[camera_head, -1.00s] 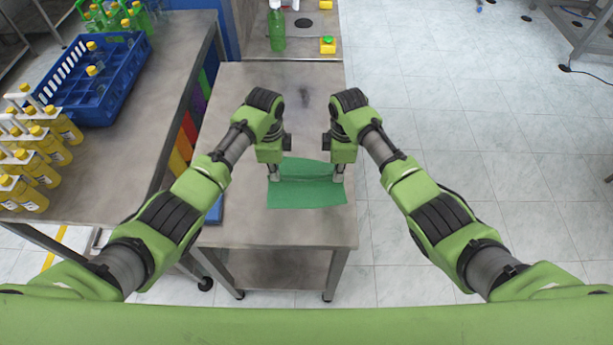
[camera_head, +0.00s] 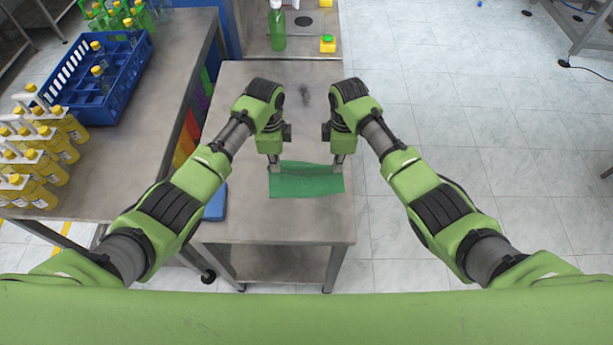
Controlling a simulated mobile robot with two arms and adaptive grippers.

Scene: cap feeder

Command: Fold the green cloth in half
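The green cloth (camera_head: 307,186) lies on the metal table in front of my two grippers. Its near part is flat, and its far edge hangs between the grippers with a slight sag. My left gripper (camera_head: 275,166) is shut on the cloth at its far left corner. My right gripper (camera_head: 338,163) is shut on it at the far right corner. Both point down, and the fingertips are small and partly hidden by the cloth.
The metal table (camera_head: 290,228) is clear around the cloth. A blue crate (camera_head: 75,105) and several yellow bottles (camera_head: 35,190) stand on the left bench (camera_head: 150,115). A green bottle (camera_head: 277,30) and a yellow-green item (camera_head: 327,44) stand beyond the table.

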